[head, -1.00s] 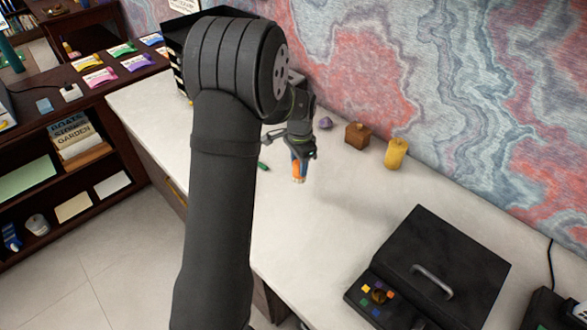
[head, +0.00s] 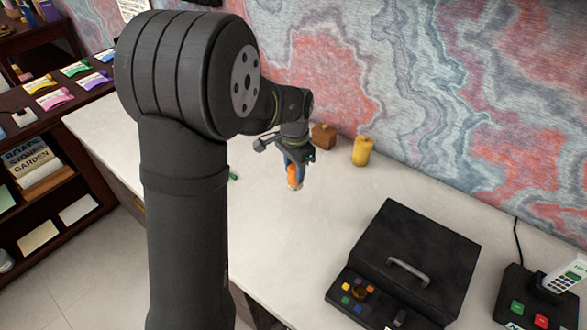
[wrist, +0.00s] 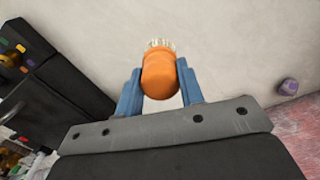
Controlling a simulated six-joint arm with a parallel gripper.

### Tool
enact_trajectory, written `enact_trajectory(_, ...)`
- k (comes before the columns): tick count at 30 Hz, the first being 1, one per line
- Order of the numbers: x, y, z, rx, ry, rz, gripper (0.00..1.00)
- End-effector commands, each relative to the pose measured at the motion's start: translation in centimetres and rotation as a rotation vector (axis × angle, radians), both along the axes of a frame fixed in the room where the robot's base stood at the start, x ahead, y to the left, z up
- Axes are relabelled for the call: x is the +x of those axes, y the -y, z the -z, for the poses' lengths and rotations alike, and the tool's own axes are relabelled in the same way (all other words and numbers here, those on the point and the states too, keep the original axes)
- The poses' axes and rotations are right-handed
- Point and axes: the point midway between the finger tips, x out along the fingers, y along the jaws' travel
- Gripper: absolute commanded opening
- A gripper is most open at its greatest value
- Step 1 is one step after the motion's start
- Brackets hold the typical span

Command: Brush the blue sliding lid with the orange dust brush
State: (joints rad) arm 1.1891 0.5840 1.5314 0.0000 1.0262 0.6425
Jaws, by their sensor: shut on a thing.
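The orange dust brush (head: 294,176) is held in my gripper (head: 297,160) above the white desktop, its pale bristles downward in the head view. In the wrist view the brush (wrist: 160,76) sits between the two blue fingers of my gripper (wrist: 160,90), bristles at the far end. The fingers are shut on its orange body. I cannot make out a blue sliding lid in either current view; my arm covers part of the desk.
A yellow candle-like cylinder (head: 362,151) and a brown wooden block (head: 323,136) stand near the wall. A black box with a handle (head: 413,262) sits to the right, beside a button unit with a white handset (head: 566,275). A purple object (wrist: 288,86) shows in the wrist view. Desktop between is clear.

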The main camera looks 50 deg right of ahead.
Motion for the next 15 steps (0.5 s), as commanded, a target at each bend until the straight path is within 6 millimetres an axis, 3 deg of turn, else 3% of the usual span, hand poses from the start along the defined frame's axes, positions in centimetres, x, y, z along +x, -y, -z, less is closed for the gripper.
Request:
enact_trajectory(5, 0.9, -0.1, 0.0, 0.0, 0.0, -0.02, 0.17)
enact_trajectory(8, 3.1, -0.5, -0.1, -0.001, 0.001, -0.07, 0.17)
enact_trajectory(15, 12.7, -3.5, -0.5, 0.0, 0.0, -0.302, 0.17)
